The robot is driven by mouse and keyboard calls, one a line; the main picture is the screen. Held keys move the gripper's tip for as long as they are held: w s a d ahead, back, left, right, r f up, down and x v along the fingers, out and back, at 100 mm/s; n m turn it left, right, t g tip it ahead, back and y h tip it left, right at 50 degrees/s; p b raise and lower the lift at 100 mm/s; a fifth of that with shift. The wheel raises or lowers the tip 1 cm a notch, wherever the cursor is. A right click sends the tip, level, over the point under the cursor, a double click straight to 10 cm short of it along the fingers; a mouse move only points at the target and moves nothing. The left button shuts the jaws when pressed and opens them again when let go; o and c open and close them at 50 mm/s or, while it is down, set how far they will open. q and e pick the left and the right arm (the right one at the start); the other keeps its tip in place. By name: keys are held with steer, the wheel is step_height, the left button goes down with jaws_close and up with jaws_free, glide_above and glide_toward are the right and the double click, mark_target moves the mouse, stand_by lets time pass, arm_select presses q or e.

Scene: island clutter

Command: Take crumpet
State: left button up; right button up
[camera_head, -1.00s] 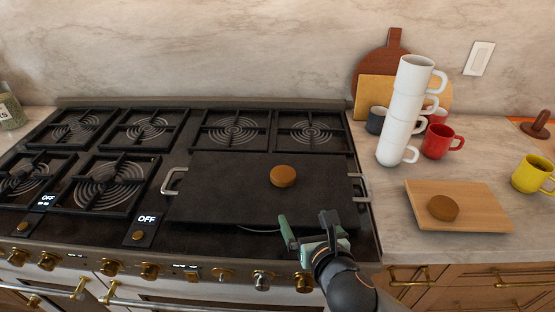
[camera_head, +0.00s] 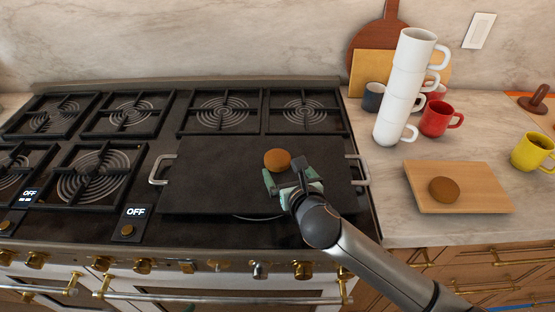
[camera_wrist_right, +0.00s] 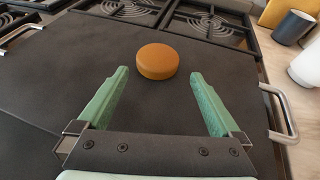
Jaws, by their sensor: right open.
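A round brown crumpet (camera_head: 277,159) lies on the black griddle (camera_head: 215,185) on the stove. It also shows in the right wrist view (camera_wrist_right: 158,61), just beyond the fingertips and between their lines. My right gripper (camera_head: 290,178) is open and empty over the griddle, on the near side of the crumpet, apart from it. In the right wrist view its two green fingers (camera_wrist_right: 158,78) are spread wider than the crumpet. A second crumpet (camera_head: 444,189) lies on the wooden board (camera_head: 490,186) on the right counter. My left gripper is not in view.
A leaning stack of white mugs (camera_head: 398,100) stands on the counter right of the stove. A red mug (camera_head: 436,118), a dark mug (camera_head: 374,97) and a yellow mug (camera_head: 531,152) stand nearby. The griddle has metal handles at both ends; its left part is clear.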

mark_target(280, 163)
steer(key=shift+x, duration=2.55)
steer(key=shift+a, duration=0.15)
steer(key=shift+s, duration=0.1)
steer(key=shift+c, duration=0.2)
steer(key=c, duration=1.1)
steer(key=shift+c, duration=0.2)
steer(key=shift+r, duration=0.15)
